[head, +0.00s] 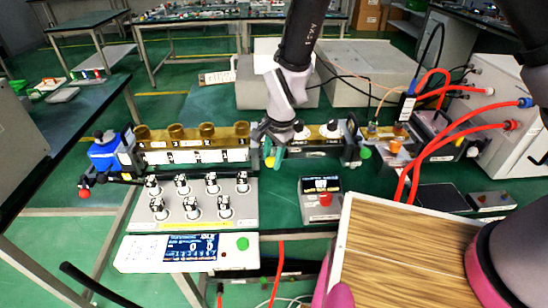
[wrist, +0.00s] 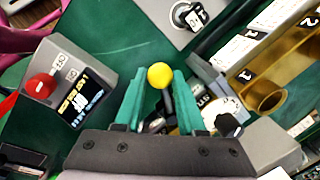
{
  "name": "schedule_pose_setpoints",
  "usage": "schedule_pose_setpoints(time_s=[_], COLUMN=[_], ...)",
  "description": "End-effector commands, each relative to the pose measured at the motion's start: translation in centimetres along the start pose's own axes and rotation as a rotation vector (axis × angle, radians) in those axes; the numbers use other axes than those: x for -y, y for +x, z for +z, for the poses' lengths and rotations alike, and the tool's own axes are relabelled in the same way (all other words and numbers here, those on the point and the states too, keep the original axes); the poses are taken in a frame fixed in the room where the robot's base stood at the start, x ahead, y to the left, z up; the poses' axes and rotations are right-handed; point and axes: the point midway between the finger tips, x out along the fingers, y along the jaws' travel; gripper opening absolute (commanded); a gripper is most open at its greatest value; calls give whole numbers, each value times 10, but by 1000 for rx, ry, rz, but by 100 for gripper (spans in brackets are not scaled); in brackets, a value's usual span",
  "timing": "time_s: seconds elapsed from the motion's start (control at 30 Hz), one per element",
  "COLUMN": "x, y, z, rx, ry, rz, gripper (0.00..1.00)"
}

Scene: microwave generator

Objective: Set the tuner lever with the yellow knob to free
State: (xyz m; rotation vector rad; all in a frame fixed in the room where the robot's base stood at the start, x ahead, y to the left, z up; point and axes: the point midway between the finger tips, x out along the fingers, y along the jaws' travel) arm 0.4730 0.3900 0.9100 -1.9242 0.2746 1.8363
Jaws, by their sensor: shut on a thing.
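The tuner lever's yellow knob (head: 270,161) shows just under my gripper (head: 274,153) in the head view, at the left end of the right-hand block of the waveguide line. In the wrist view the yellow knob (wrist: 160,75) sits between the two teal fingertips of my gripper (wrist: 158,82), which is shut on it. A dark lever stem runs from the knob back between the fingers. A white marked dial (wrist: 228,106) lies right of the fingers, partly hidden. I cannot read which setting the lever is at.
A brass-topped waveguide section (head: 195,137) stands left of my gripper. A small box with a red button (head: 322,199) stands in front. A panel of several switches (head: 195,203) is at front left. Red hoses (head: 446,137) and a wooden board (head: 400,255) lie to the right.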

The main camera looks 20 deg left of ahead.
Motion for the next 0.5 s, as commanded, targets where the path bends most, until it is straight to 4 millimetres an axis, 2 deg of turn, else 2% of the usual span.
schedule_pose_setpoints(time_s=[0.37,0.4,0.43,0.47,0.5], x=[2,2,2,2,2], y=[0,0,0,0,0], z=[0,0,0,0,0], rx=[0,0,0,0,0], ry=[5,5,5,4,4], rz=[-4,-4,-4,-4,-3], gripper=[0,50,62,68,68])
